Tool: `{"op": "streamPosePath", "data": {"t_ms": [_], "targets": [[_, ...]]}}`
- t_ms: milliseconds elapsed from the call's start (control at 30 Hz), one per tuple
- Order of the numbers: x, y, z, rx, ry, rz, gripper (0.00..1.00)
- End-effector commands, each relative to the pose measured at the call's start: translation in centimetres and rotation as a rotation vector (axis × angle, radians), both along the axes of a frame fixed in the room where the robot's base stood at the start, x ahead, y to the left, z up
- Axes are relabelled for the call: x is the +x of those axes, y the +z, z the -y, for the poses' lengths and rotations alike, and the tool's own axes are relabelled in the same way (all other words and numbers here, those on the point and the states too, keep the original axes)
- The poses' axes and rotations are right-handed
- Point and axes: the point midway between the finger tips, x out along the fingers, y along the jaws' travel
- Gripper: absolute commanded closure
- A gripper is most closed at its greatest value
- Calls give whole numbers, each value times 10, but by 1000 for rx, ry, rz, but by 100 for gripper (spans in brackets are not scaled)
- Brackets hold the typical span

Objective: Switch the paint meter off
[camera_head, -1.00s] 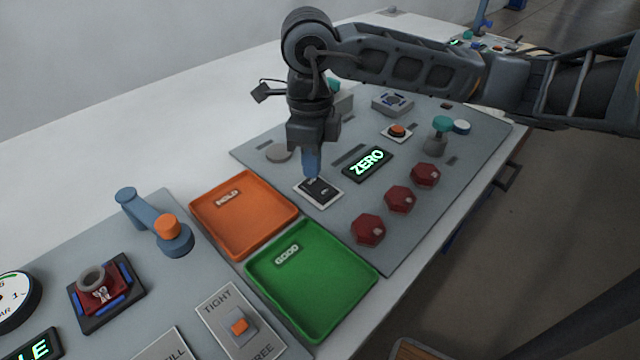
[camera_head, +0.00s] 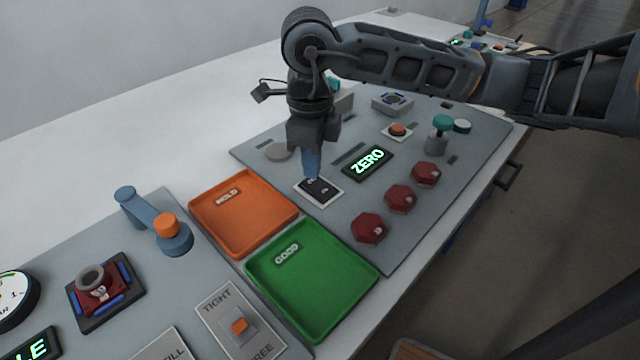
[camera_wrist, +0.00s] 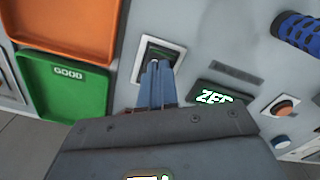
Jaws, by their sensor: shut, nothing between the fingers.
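A black rocker-like switch in a white frame (camera_head: 318,190) lies on the grey panel, right of the orange tray. My gripper (camera_head: 311,175) points down with its blue fingers shut, at the upper part of this switch. In the wrist view the shut fingertips (camera_wrist: 160,68) overlap the lower part of the switch plate (camera_wrist: 160,46); whether they touch it I cannot tell. The fingers hide part of the switch. A display beside it (camera_head: 367,163) is lit and reads ZERO in green.
An orange HOLD tray (camera_head: 243,240) and a green GOOD tray (camera_head: 312,320) stand left of and below the switch. Several dark red knobs (camera_head: 400,198) line the panel's right side. An orange button (camera_head: 397,130) and a teal-topped knob (camera_head: 442,122) are farther back.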

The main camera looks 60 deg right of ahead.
Motion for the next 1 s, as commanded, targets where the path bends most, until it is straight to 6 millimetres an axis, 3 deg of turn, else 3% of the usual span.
{"op": "streamPosePath", "data": {"t_ms": [1000], "targets": [[0, -13, 0, 0, 1, 0, 100]]}}
